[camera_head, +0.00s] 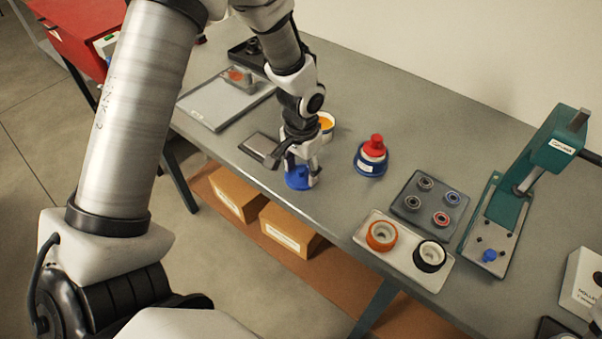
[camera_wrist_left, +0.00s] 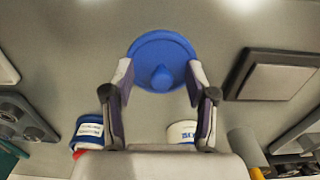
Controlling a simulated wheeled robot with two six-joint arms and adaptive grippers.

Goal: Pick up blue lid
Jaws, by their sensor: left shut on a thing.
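The blue lid (camera_head: 298,177) is a round disc with a small knob. It is at the table's front edge in the head view, under my left gripper (camera_head: 301,167). In the left wrist view the lid (camera_wrist_left: 162,62) sits between the two fingertips of my left gripper (camera_wrist_left: 160,88), which touch its sides. My left gripper is shut on the lid. The lid is at or very near the table surface; I cannot tell if there is a gap. My right gripper is not in view.
A blue container with a red top (camera_head: 372,156) stands right of the lid, and a white tub with orange contents (camera_head: 326,124) stands behind it. A dark square pad (camera_head: 262,146) lies to the left. A tray with rings (camera_head: 402,262), a bearing tray (camera_head: 428,205) and a green press (camera_head: 540,150) stand farther right.

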